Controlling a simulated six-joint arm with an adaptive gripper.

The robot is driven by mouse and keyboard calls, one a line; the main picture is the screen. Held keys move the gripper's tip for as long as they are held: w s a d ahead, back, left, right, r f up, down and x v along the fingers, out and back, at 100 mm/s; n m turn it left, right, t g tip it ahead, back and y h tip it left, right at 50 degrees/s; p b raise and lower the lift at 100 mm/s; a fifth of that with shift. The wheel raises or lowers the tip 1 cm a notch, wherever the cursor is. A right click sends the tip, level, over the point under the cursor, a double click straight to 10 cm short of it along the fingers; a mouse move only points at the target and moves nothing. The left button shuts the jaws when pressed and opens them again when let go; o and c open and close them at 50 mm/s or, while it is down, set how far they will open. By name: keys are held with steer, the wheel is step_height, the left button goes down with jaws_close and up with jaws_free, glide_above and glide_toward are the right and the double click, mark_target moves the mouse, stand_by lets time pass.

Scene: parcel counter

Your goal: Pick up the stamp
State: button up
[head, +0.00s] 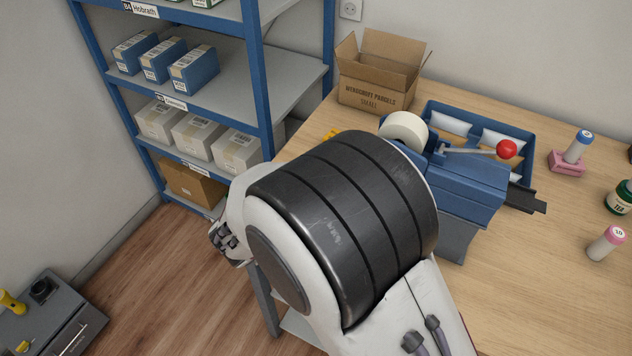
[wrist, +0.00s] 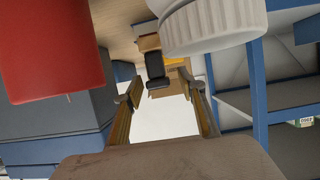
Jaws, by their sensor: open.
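No stamp can be made out for certain in the head view; my arm covers much of the counter. In the wrist view a small dark piece with a tan part above it (wrist: 156,72) shows between and beyond my fingers; I cannot tell whether it is the stamp. My gripper (wrist: 161,90) is open in the wrist view, with nothing between its fingertips. It is hidden behind my arm in the head view.
Behind are a blue tray (head: 437,105) and an open cardboard box (head: 372,92). A blue-topped stick (head: 578,146) stands in a pink block (head: 566,164); a pink-topped stick (head: 605,245) is nearer. Blue shelving (head: 262,90) stands left.

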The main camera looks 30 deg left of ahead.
stand_by(0.3)
jaws_close()
steer(key=shift+r, duration=0.1)
steer(key=shift+r, duration=4.9)
